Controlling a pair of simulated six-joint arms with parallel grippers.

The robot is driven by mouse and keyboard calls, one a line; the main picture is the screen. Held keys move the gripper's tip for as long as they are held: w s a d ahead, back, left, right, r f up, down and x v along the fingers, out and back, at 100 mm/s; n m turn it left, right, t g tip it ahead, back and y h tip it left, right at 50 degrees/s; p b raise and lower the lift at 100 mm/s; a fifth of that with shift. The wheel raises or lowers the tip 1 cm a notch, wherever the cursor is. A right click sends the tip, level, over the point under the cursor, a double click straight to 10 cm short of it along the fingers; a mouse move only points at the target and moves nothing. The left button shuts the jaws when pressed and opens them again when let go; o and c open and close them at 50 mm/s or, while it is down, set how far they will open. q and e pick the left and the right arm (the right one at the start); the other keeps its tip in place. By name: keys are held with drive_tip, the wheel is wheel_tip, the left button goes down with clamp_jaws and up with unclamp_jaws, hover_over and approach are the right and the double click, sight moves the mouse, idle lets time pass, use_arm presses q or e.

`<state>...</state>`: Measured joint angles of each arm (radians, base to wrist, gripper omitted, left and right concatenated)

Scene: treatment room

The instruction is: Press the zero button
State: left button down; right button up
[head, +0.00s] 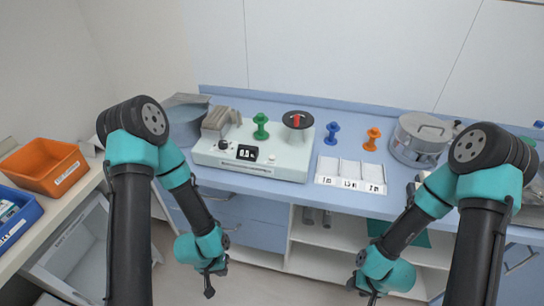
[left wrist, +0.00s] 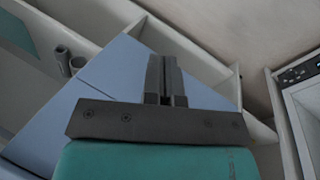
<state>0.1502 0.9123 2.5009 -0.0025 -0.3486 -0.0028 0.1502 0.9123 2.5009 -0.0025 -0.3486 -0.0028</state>
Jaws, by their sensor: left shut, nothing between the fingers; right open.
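A pale bench device (head: 262,170) with a small dark display (head: 248,152) stands on the blue counter. A black knob (head: 223,145) is left of the display and a small light button (head: 271,157) is right of it; no label reading zero is legible. A green spool-shaped weight (head: 261,127) and a black round plate with a red part (head: 297,120) are on top of the device. My left gripper (head: 209,291) is shut and empty, low in front of the counter, well apart from the device. Its fingers also show in the left wrist view (left wrist: 166,80). My right gripper (head: 371,297) is open, also low in front.
Right of the device are a blue weight (head: 332,133), an orange weight (head: 372,139), a white labelled tray (head: 350,186) and a round metal pot (head: 421,138). A grey block (head: 216,121) stands at the device's left end. An orange bin (head: 42,166) is far left.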

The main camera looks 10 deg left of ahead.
use_arm(q)
wheel_tip(320, 180, up, 40)
drive_tip(key=n+t+h, duration=0.4)
drive_tip(key=n, duration=0.9)
hover_over(272, 158)
drive_tip(key=shift+f, duration=0.1)
drive_tip(key=shift+f, duration=4.45)
drive_tip(key=shift+f, duration=0.1)
